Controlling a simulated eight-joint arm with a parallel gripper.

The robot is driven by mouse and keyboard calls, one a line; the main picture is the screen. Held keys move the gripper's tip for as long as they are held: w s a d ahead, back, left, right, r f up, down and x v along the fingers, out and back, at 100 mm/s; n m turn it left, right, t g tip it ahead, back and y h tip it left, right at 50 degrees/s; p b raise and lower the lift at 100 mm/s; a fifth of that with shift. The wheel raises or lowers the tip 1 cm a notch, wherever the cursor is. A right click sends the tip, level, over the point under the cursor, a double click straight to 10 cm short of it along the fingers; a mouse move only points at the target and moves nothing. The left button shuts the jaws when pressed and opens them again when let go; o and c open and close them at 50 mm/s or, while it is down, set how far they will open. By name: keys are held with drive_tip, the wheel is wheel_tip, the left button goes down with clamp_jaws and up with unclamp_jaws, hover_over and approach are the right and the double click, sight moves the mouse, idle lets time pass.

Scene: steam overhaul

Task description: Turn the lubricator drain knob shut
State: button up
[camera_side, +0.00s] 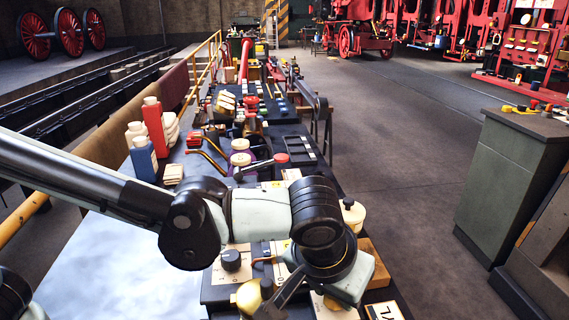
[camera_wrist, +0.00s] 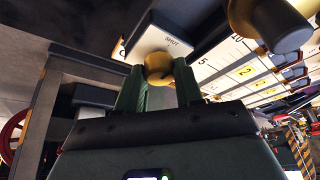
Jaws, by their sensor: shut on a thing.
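In the wrist view, my gripper (camera_wrist: 159,74) has its two green fingers on either side of a small rounded brass knob (camera_wrist: 158,65) and is shut on it. The knob sits at the edge of a pale plate (camera_wrist: 163,40) marked "SHUT". The pointing of the knob is hard to tell, since the fingers hide its sides. In the side view, my gripper (camera_side: 287,290) reaches down at the near end of the bench, and the held knob is hidden there.
A brass body (camera_wrist: 243,18) with a dark cylindrical cap stands close right of my fingers in the wrist view. In the side view, a black knob (camera_side: 231,260) on a pale plate is nearby.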

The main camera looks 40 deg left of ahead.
drive_tip(key=o, duration=1)
drive_tip(key=shift+o, duration=0.2)
drive_tip(key=v, duration=1.2)
drive_tip(key=a+f+t, duration=0.1)
drive_tip(key=a+f, duration=0.2)
drive_tip(key=a, duration=0.6)
drive_tip(key=a+f, duration=0.3)
drive_tip(key=a, duration=0.6)
drive_tip(key=a+f+t, duration=0.1)
drive_tip(key=a+f, duration=0.3)
drive_tip(key=a, duration=0.6)
drive_tip(key=shift+w+t, duration=0.3)
drive_tip(key=shift+w, duration=0.1)
